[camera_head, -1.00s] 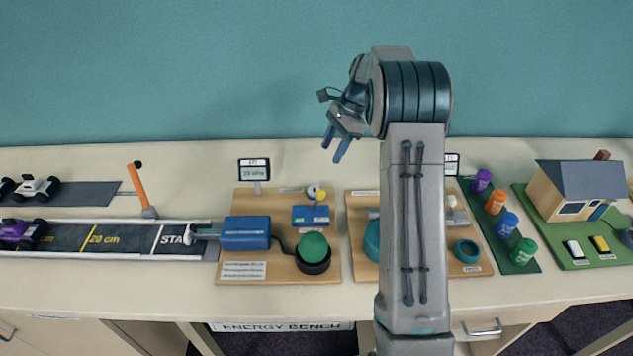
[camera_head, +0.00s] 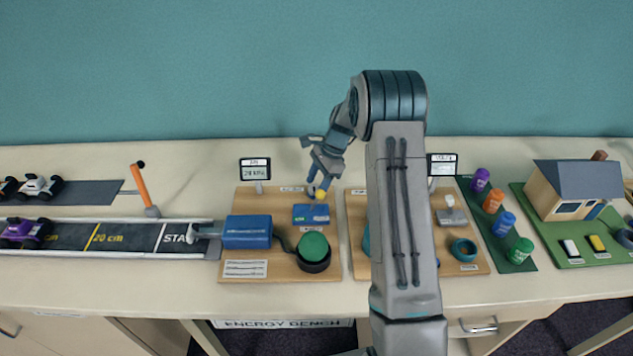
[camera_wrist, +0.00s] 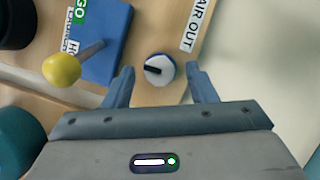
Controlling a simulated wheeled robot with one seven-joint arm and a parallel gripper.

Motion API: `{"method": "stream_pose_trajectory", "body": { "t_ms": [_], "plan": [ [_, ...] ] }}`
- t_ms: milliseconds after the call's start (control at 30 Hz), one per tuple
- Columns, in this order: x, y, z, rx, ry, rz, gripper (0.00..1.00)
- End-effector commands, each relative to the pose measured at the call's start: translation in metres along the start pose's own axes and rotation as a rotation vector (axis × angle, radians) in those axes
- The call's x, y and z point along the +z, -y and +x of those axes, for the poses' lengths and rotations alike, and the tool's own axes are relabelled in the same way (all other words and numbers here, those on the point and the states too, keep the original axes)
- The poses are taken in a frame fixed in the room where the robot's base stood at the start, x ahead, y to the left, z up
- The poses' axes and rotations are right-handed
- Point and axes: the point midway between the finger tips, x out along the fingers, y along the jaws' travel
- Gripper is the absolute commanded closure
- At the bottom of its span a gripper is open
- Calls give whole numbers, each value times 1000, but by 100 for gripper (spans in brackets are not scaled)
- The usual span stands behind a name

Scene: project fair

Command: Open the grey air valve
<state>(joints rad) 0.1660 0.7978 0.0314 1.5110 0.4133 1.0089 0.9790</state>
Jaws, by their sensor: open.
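The air valve is a round pale grey-white knob (camera_wrist: 153,70) with a dark pointer bar and a bluish side. In the wrist view it sits on the wooden board beside a label reading "AIR OUT". My gripper (camera_wrist: 160,76) is open, with one finger on each side of the knob in that view and a gap on both sides. How far the fingertips are above the board is unclear. In the head view my gripper (camera_head: 318,184) points down at the back of the left board, and its fingers largely hide the knob.
Close beside the knob is a blue box (camera_head: 306,215) with a yellow-balled lever (camera_wrist: 62,68). A green dome (camera_head: 313,245) and blue block (camera_head: 246,232) are nearer the front. A small display (camera_head: 254,172) stands behind. A second board (camera_head: 357,268) lies right.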

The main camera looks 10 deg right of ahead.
Motion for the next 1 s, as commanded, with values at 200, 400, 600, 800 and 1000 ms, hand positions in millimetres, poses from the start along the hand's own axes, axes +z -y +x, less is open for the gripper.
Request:
{"method": "stream_pose_trajectory", "body": {
  "t_ms": [200, 400, 600, 800, 1000],
  "plan": [
    [0, 0, 0, 0, 0, 0, 93],
    [0, 0, 0, 2, 0, -5, 93],
    [0, 1, 0, 20, 0, -50, 93],
    [0, 3, 0, 67, 0, -164, 93],
    [1, 4, 1, 136, 0, -330, 93]
  ]
}}
